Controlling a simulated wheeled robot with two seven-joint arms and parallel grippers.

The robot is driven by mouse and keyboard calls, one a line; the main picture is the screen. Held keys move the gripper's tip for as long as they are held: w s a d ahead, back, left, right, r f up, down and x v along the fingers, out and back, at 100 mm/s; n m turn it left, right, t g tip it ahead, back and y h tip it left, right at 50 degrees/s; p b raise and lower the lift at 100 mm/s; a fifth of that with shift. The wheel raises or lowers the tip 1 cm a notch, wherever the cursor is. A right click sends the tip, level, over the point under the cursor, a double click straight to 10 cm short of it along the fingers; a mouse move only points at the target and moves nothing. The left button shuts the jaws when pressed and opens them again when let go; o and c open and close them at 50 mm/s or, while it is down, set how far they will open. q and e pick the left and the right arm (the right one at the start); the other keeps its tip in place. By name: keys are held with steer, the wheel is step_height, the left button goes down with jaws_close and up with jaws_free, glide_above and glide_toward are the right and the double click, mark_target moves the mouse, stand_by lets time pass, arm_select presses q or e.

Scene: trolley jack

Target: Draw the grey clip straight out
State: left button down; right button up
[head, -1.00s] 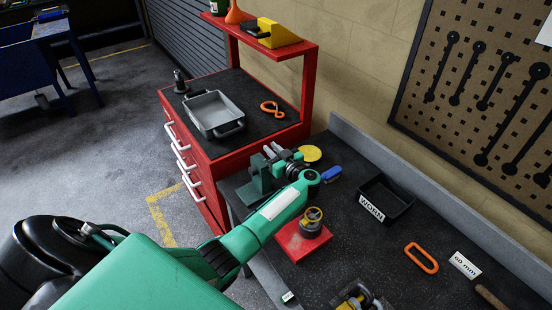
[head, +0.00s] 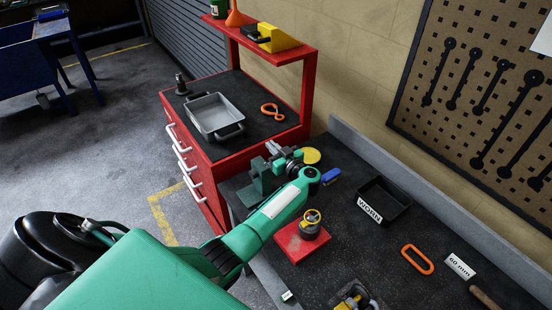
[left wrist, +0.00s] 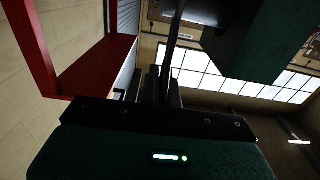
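My left arm reaches over the bench in the head view, and its wrist ends at the green vise-like block (head: 256,184) by the red cabinet. My left gripper (head: 274,149) is at the top of that block, small and partly hidden by my wrist. In the left wrist view, dark slim parts (left wrist: 166,84) run up from the gripper body, beside a large dark green block (left wrist: 262,40). I cannot tell finger from held part there, nor the finger gap. I cannot make out the grey clip with certainty. My right gripper is not in view.
A dark part with a yellow ring (head: 312,217) stands on a red plate (head: 292,241). A black bin (head: 397,197), a blue item (head: 330,175), an orange loop (head: 417,260) and a "60 mm" label (head: 461,266) lie on the bench. The red cabinet (head: 228,148) carries a grey tray (head: 213,132).

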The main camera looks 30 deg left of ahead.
arm_select(q)
steer(key=shift+r+p, duration=1)
steer(key=shift+r, duration=0.15)
steer(key=shift+r+p, duration=0.45)
steer(key=shift+r, duration=0.6)
steer(key=shift+r, duration=0.1)
steer(key=shift+r, duration=2.4)
steer(key=shift+f, duration=0.1)
